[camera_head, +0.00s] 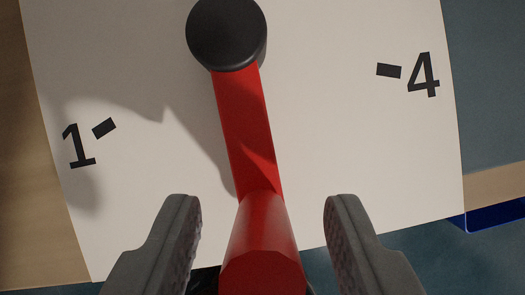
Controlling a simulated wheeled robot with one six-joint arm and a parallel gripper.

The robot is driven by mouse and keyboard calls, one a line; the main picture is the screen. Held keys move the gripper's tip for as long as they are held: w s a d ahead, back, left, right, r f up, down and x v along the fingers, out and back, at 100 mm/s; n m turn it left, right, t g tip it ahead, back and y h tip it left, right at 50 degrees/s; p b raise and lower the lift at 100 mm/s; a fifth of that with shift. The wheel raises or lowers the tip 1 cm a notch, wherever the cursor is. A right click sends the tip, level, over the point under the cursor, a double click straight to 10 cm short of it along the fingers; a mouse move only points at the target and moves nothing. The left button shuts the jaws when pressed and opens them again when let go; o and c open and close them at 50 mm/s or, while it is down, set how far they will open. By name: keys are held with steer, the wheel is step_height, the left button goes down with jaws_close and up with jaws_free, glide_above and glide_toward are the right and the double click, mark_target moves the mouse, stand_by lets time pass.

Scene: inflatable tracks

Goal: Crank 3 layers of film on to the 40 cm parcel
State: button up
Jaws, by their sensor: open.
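A red crank arm (245,125) runs from a black round hub (225,33) down the picture to a red handle knob (262,250). The crank lies over a white dial plate (325,140) with a "1" mark at left and a "4" mark at right. My gripper (262,215) is open, with one grey finger on each side of the red handle. Gaps show between the handle and both fingers. The parcel and the film are not in this view.
A wooden surface (40,245) shows along the left edge beside the plate. A blue edge or bin (493,226) is at the lower right. Blue-grey floor (495,80) shows at right.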

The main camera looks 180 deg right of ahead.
steer(key=shift+x, duration=1)
jaws_close()
